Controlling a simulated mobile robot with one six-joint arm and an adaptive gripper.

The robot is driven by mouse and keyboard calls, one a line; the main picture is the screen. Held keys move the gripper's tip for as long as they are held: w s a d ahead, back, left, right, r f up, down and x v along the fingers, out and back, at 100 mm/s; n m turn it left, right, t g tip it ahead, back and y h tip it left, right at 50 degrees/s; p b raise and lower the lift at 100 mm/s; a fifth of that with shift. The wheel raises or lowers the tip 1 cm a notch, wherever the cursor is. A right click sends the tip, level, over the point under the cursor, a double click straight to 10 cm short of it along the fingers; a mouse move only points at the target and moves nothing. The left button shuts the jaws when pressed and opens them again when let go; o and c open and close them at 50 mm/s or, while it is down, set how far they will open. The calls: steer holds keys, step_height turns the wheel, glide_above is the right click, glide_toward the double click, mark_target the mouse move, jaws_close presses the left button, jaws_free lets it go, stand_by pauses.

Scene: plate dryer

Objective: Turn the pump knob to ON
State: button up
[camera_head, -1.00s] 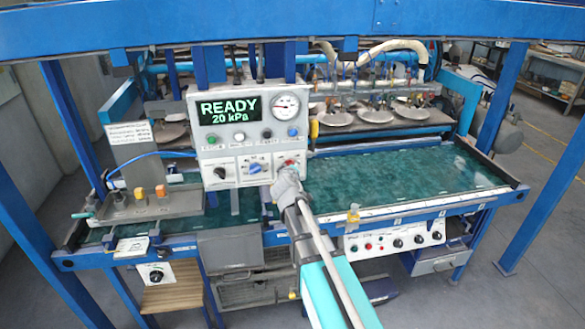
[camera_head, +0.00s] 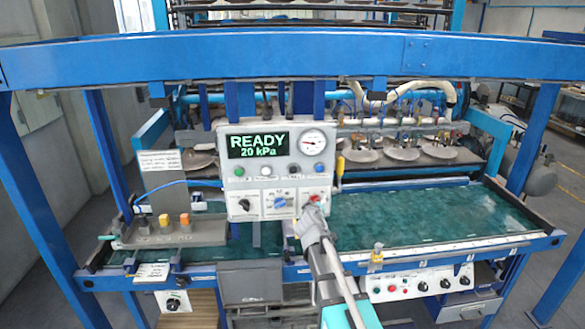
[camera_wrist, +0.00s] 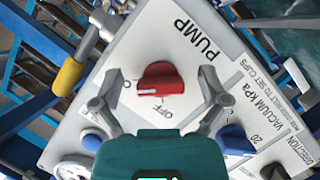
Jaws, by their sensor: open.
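The red pump knob (camera_wrist: 161,79) sits on the white control panel (camera_wrist: 150,40), under the label PUMP, in the wrist view. Its white mark is at its left end, towards a label starting with O that my left finger partly hides. The OFF label is below the knob. My gripper (camera_wrist: 160,92) is open, with one finger on each side of the knob and a gap to it on both sides. In the head view my gripper (camera_head: 313,213) is at the panel's lower right, just below the red knob (camera_head: 315,198). The display (camera_head: 258,145) reads READY, 20 kPa.
A blue vacuum knob (camera_wrist: 235,140) is right of the pump knob in the wrist view, beside my right finger. A yellow-and-grey part (camera_wrist: 72,72) is at the left. In the head view, a green bed (camera_head: 410,215) spreads right of the panel.

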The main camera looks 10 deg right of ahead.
steer(key=s+f+m+g+y, duration=0.1)
steer(key=s+f+g, duration=0.3)
steer(key=s, duration=0.5)
steer(key=s+f+m+g+y, duration=0.1)
steer(key=s+f+m+g, duration=0.2)
steer(key=s, duration=0.7)
steer(key=s+f+m+g+y, duration=0.1)
steer(key=s+f+g+y, duration=0.1)
steer(key=s+f+g, duration=0.4)
steer(key=s+g, duration=0.1)
steer(key=s, duration=0.2)
steer(key=shift+s+m, duration=0.35)
steer(key=shift+m, duration=0.05)
